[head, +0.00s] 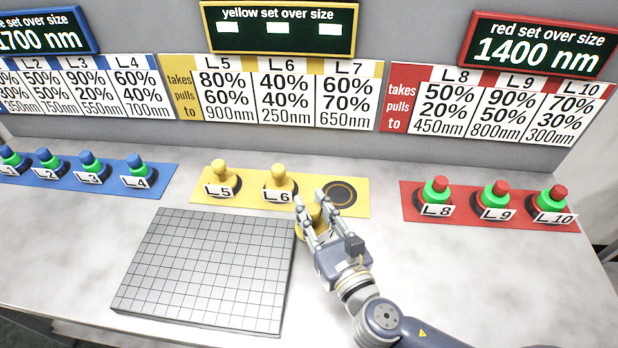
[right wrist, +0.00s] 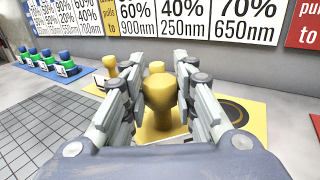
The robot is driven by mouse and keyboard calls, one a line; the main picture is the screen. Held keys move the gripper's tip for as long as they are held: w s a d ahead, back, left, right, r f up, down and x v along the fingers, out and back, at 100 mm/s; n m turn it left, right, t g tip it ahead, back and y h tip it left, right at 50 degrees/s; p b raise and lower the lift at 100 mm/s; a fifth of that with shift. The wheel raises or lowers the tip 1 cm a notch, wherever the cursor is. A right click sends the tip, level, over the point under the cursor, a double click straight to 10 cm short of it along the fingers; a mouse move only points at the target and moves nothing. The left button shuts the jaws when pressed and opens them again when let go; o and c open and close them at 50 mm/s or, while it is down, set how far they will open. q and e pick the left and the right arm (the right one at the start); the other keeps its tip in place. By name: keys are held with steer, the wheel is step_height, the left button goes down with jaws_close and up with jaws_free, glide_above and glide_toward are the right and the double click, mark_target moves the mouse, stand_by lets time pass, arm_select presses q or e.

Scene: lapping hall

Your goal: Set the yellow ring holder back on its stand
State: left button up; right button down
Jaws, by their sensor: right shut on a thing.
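My right gripper (head: 313,217) is shut on a yellow ring holder (head: 304,232) just in front of the yellow mat, near the right edge of the gridded plate. The holder also shows between the fingers in the right wrist view (right wrist: 158,100), upright. Its label is mostly hidden. Whether it touches the table is unclear. The yellow mat (head: 310,202) bears holders L5 (head: 219,172) and L6 (head: 278,177) and an empty dark round stand (head: 340,193) at its right end. That stand lies behind and right of the held holder. The left gripper does not show.
A gridded grey plate (head: 205,265) lies left of my gripper. Blue holders (head: 90,165) stand on a blue mat at left, and red and green holders (head: 495,195) on a red mat (head: 470,216) at right. Signs hang on the wall behind. The table right of my arm is clear.

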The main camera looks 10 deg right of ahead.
steer(key=shift+w+d+r, duration=0.1)
steer(key=shift+d, duration=0.1)
steer(key=w+d+f, duration=0.1)
steer(key=w+d, duration=0.2)
steer(key=w, duration=0.1)
steer(key=w+d+f, duration=0.2)
steer(key=w+d, duration=0.1)
steer(key=w, duration=0.1)
steer(key=w+d+f+b, duration=0.1)
steer(key=w+d, duration=0.2)
steer(key=w, duration=0.1)
steer(key=shift+w+f, duration=0.2)
steer(key=shift+f, duration=0.1)
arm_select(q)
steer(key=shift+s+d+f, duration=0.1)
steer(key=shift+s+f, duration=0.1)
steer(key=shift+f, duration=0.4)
arm_select(e)
steer(key=shift+f, duration=0.15)
steer(key=shift+a, duration=0.1)
steer(key=shift+f, duration=0.15)
steer(key=c, duration=1.3)
jaws_free()
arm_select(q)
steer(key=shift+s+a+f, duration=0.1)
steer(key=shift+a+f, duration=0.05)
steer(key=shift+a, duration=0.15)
